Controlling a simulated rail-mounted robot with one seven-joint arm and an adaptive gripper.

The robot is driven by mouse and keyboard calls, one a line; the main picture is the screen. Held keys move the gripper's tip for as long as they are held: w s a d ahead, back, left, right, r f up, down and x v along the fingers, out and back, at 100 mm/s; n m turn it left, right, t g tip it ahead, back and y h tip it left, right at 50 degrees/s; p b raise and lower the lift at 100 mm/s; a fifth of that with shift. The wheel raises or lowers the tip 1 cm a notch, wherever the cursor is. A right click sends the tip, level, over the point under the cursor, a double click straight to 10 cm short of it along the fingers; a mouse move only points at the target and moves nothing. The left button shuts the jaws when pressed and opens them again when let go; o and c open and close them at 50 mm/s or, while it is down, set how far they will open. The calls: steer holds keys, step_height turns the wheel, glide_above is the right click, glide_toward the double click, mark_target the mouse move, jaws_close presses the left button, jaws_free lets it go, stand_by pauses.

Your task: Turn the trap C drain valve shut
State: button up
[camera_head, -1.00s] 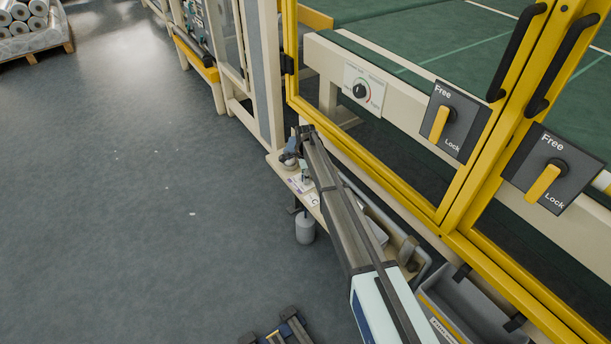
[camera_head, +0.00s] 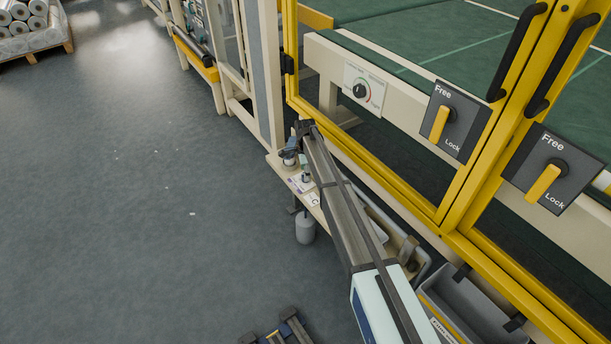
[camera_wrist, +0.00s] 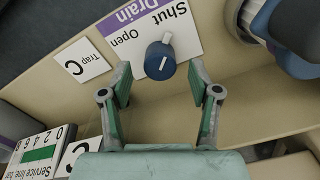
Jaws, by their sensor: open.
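The drain valve's blue knob (camera_wrist: 158,66), with a white line on its face, stands on the beige shelf in the wrist view. Beside it is a white and purple label (camera_wrist: 150,30) reading Drain, Shut and Open, upside down. The white mark points up the picture, toward the label; I cannot tell the exact setting. A "Trap C" card (camera_wrist: 81,62) lies to the left. My gripper (camera_wrist: 159,73) is open, its green-padded fingers on either side of the knob with gaps visible. In the head view, my arm hides much of the shelf.
A blue-topped fitting (camera_wrist: 292,28) stands close at the upper right of the wrist view. A service line scale (camera_wrist: 38,150) is at lower left. In the head view, a yellow-framed guard (camera_head: 370,165) borders the shelf (camera_head: 281,170); the floor to the left is open.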

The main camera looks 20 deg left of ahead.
step_height(320, 180, up, 10)
steer(key=shift+f, duration=0.25)
stand_by(0.4)
